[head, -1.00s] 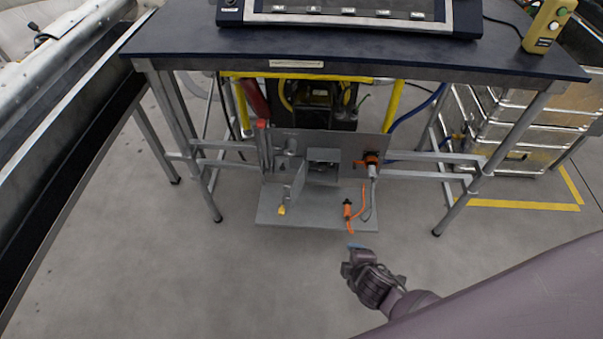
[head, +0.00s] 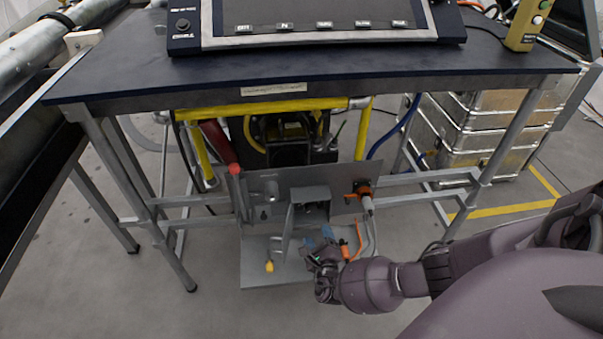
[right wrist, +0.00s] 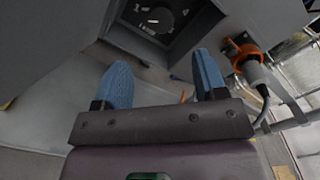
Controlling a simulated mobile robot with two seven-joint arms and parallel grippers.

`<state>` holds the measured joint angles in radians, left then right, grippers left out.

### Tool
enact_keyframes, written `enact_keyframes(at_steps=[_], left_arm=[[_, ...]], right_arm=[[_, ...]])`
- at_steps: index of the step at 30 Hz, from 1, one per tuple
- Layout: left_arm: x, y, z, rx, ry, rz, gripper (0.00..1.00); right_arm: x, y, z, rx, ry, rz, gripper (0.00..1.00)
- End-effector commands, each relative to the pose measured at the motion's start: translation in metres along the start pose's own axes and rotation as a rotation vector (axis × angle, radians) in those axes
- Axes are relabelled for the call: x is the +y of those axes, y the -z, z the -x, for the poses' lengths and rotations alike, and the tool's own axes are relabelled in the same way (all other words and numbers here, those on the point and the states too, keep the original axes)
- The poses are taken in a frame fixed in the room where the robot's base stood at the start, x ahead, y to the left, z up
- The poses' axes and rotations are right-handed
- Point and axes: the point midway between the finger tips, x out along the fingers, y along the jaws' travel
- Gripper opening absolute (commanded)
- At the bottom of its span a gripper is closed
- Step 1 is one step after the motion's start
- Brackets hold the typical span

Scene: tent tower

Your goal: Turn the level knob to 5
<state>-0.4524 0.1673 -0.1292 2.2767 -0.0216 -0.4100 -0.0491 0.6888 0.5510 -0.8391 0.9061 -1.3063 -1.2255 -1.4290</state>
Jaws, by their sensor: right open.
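In the right wrist view, a dark round level knob (right wrist: 162,19) with a white pointer sits in a recess of a grey box (right wrist: 215,22). White scale marks surround it, too small for me to read the setting. In the head view the box (head: 309,194) stands on the panel under the table; the knob cannot be made out there. My right gripper (head: 319,238) is in front of and below the box. Its blue-padded fingers (right wrist: 162,75) are open and empty, apart from the knob, with the recess beyond the tips. My left gripper is not in view.
An orange connector (head: 360,190) with a grey cable is right of the box. The dark tabletop (head: 330,75) overhangs the panel. Table legs flank the space.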

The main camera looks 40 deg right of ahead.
Motion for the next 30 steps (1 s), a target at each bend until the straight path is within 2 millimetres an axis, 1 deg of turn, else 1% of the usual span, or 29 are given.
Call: enact_keyframes(at_steps=[5, 11, 15, 19, 24, 30], left_arm=[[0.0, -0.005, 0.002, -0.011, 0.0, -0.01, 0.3], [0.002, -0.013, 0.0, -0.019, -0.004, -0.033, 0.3], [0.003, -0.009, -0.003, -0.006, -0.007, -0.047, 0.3], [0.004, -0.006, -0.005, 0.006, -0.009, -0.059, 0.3], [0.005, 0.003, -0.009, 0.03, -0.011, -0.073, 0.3], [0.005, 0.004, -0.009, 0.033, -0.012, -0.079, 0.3]], right_arm=[[0.0, 0.0, -0.016, -0.006, 0.003, 0.009, 0.65], [0.001, 0.003, -0.048, -0.002, 0.001, 0.009, 0.65], [0.002, 0.003, -0.071, -0.001, -0.001, 0.007, 0.65], [0.001, 0.002, -0.089, -0.002, 0.0, 0.006, 0.65], [0.0, 0.0, -0.103, -0.002, 0.001, 0.003, 0.65], [-0.001, -0.002, -0.109, -0.003, 0.002, 0.002, 0.65]])
